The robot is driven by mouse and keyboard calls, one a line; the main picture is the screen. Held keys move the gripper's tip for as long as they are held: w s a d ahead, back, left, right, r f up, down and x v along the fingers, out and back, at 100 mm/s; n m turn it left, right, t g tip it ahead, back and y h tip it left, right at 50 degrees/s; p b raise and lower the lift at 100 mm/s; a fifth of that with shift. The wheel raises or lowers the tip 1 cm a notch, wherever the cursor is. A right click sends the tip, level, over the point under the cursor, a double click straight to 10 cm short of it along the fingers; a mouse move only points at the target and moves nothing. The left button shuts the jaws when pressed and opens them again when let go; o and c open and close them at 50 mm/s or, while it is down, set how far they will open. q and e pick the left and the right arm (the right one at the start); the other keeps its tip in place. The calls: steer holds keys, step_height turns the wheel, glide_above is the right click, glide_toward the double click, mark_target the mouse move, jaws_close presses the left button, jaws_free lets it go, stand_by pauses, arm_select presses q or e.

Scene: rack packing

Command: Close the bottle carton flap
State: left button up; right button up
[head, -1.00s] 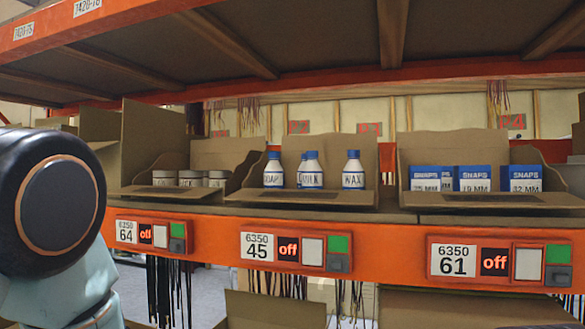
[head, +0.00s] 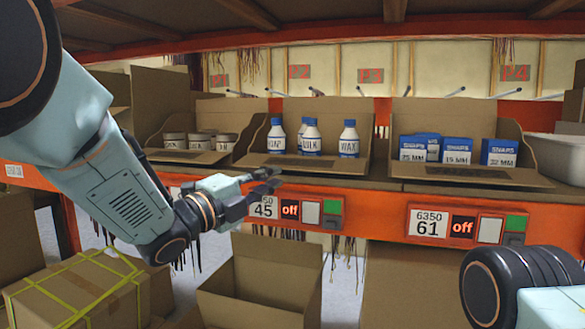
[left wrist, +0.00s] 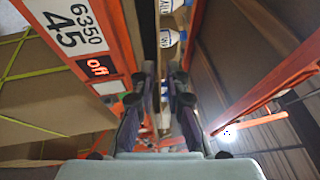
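The bottle carton (head: 362,146) stands open on the shelf above label 45. It holds white bottles with blue caps (head: 310,138). Its front flap (head: 305,164) lies folded outward and down, nearly flat toward the shelf edge. My left gripper (head: 272,181) is at the shelf front, just below and left of the flap; contact cannot be told. In the left wrist view the gripper (left wrist: 160,90) has its two fingers apart with nothing held. Bottles (left wrist: 168,38) show beyond the fingertips. My right gripper is outside the view; only part of my right arm shows at lower right.
A carton of tins (head: 190,155) stands left of the bottles, and a carton of blue SNAPS boxes (head: 455,175) right. The orange shelf beam (head: 370,212) carries labels and buttons below the cartons. An open empty carton (head: 260,290) and a yellow-strapped box (head: 80,290) sit lower down.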

mark_target(295, 167)
arm_select(q)
steer(key=p+x, duration=0.1)
steer(key=x, duration=0.4)
steer(key=shift+d, duration=0.15)
steer(key=shift+w+d+r, duration=0.25)
steer(key=shift+w+d, duration=0.1)
steer(key=shift+w, duration=0.1)
steer(key=shift+w+d+f+p, duration=0.2)
steer(key=shift+w+d+p, duration=0.15)
steer(key=shift+w+d, duration=0.35)
steer(key=shift+s+a+r, duration=0.15)
steer(key=shift+s+a, duration=0.05)
steer(key=shift+a, duration=0.05)
steer(key=shift+c, duration=0.2)
steer(key=shift+s, duration=0.1)
steer(key=shift+c, duration=0.8)
jaws_close()
steer(key=shift+w, duration=0.25)
